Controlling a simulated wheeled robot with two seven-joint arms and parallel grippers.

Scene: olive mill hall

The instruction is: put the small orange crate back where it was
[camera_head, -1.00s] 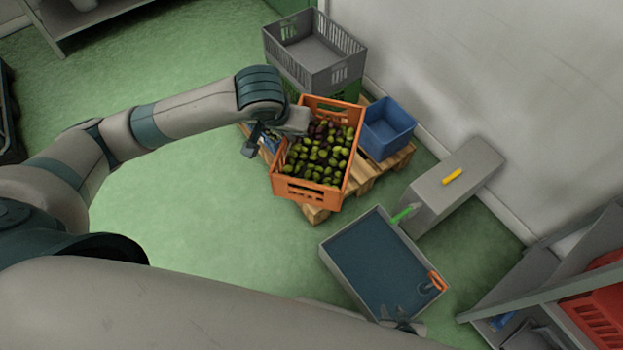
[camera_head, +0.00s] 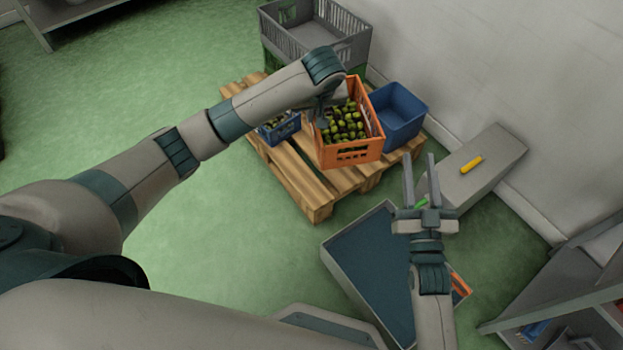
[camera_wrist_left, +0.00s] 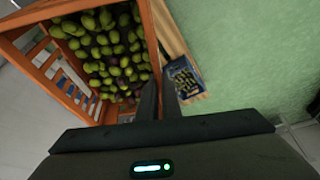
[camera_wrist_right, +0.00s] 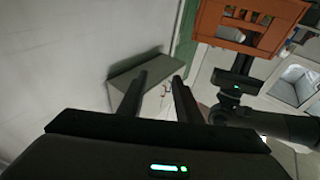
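The small orange crate (camera_head: 349,155), filled with green and dark olives, is over the wooden pallet (camera_head: 290,180), between a small blue crate of olives (camera_head: 279,130) and an empty blue bin (camera_head: 398,118). I cannot tell whether it touches the pallet. My left gripper (camera_head: 322,112) is at its left side; in the left wrist view the fingers (camera_wrist_left: 160,98) close on the wall of the orange crate (camera_wrist_left: 150,35). My right gripper (camera_head: 420,165) is open and empty, in front of the pallet. The orange crate also shows in the right wrist view (camera_wrist_right: 250,35).
A grey crate (camera_head: 340,40) is stacked on a green one behind the pallet. A grey box (camera_head: 490,150) with a yellow object (camera_head: 471,164) stands by the wall. A blue-lined tray (camera_head: 365,265) lies below my right gripper. A shelf (camera_head: 560,300) is at lower right.

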